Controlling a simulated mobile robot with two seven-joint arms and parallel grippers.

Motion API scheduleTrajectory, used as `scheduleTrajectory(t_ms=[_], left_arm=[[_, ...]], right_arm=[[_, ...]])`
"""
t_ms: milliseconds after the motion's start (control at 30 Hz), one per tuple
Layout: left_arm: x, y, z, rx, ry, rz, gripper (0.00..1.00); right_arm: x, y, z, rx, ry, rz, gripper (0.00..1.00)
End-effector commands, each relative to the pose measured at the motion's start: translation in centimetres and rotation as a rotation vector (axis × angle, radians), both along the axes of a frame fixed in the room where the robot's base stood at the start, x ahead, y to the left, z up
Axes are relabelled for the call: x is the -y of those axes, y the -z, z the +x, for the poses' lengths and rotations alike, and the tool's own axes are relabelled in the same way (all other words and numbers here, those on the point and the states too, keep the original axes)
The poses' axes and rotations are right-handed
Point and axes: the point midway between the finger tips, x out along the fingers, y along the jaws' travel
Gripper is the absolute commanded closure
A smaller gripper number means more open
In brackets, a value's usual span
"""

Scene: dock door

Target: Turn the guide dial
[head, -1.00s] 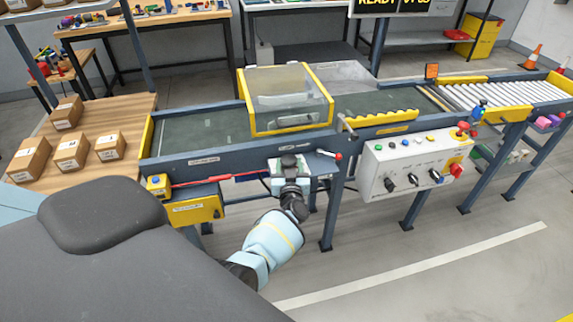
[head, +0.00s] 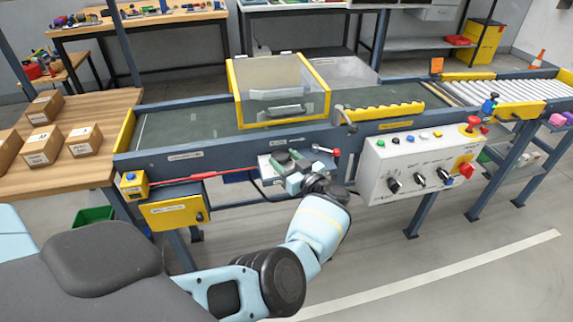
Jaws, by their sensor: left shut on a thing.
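My left gripper (head: 290,169) is at a small grey plate (head: 266,166) on the front of the conveyor, below the clear-lidded yellow frame. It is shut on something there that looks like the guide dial. The jaws and wrist cover most of it, so its shape and pointer cannot be read. The wrist comes in from the lower right and is tilted, with the jaws toward the upper left. My right gripper is out of view.
The control box (head: 410,168), with knobs, buttons and a red stop, is farther right. Cartons (head: 43,146) stand on a wooden table.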

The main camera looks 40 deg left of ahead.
Motion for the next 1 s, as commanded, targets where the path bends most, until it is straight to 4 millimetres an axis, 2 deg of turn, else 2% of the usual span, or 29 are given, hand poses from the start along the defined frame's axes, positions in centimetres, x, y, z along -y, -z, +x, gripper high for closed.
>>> scheduleTrajectory(t_ms=[433, 467, 600, 1000], left_arm=[[-0.16, -0.38, 0.12, 0.005, -0.009, 0.005, 0.73], [-0.17, -0.38, 0.12, 0.005, -0.009, 0.005, 0.46], [-0.14, -0.28, 0.09, 0.003, -0.009, 0.003, 0.29], [-0.05, -0.14, 0.01, 0.002, -0.008, 0.002, 0.29]], right_arm=[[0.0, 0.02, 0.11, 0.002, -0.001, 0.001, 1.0], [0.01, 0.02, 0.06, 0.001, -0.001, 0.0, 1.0], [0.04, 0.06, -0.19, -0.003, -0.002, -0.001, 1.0], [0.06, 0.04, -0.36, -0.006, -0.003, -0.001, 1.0]])
